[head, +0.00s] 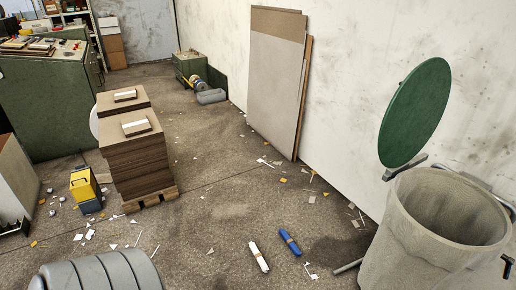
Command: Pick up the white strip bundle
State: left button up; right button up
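The white strip bundle (259,257) lies on the floor at the lower middle of the head view. It is a thin white roll with a tan band around its middle, tilted from upper left to lower right. A blue bundle (290,242) of similar shape, also with a tan band, lies just to its right, apart from it. Neither of my grippers shows in the head view, and nothing touches the white bundle.
A grey bin (405,245) with a raised green lid (414,112) stands at right. Stacked boards (143,165) on a pallet stand left. Large boards (275,90) lean on the wall. Paper scraps litter the floor. Open floor surrounds the bundles.

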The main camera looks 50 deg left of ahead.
aim_at(258, 256)
jog(key=u, duration=1.45)
